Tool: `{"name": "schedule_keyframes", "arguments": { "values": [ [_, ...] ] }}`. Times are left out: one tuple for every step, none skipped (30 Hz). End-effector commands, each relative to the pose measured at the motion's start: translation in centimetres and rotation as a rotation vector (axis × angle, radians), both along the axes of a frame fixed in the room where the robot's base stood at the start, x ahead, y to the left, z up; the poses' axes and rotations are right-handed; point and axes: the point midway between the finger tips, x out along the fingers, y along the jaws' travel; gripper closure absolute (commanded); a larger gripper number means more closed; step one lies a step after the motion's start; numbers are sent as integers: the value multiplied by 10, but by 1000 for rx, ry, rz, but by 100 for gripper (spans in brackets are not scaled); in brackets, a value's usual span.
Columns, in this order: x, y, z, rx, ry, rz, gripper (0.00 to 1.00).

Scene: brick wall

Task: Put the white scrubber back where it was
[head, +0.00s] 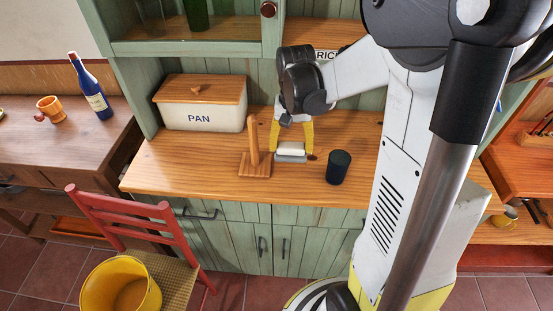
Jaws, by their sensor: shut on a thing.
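The white scrubber (291,149) is a small white block with a grey lower part, low over the wooden counter (200,168) of the green cabinet. My gripper (291,146), with yellow fingers, points down and is shut on the scrubber. The scrubber is at or just above the counter top; I cannot tell if it touches. My gripper's fingers and wrist hide part of it.
A wooden stand with an upright post (254,160) is close on the left, a dark cup (338,167) close on the right. A PAN box (200,105) stands behind left. A red chair (150,215) holding a yellow bucket (121,285) is in front. The counter's left front is clear.

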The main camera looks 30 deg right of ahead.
Motion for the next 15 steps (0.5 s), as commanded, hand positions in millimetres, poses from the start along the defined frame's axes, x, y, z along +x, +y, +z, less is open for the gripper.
{"name": "schedule_keyframes", "arguments": {
  "values": [
    [0, 0, -5, 0, 0, 0, 54],
    [0, 0, -10, 0, 0, 0, 54],
    [0, 0, -18, 0, 0, 0, 54],
    [0, 0, -24, 0, 0, 0, 54],
    [0, 0, -31, 0, 0, 0, 54],
    [0, 0, -40, 0, 0, 0, 54],
    [0, 0, -45, 0, 0, 0, 54],
    [0, 0, -50, 0, 0, 0, 54],
    [0, 0, -56, 0, 0, 0, 54],
    [0, 0, -59, 0, 0, 0, 54],
    [0, 0, -61, 0, 0, 0, 54],
    [0, 0, -63, 0, 0, 0, 54],
    [0, 0, -65, 0, 0, 0, 54],
    [0, 0, -68, 0, 0, 0, 54],
    [0, 0, -72, 0, 0, 0, 54]
  ]
}}
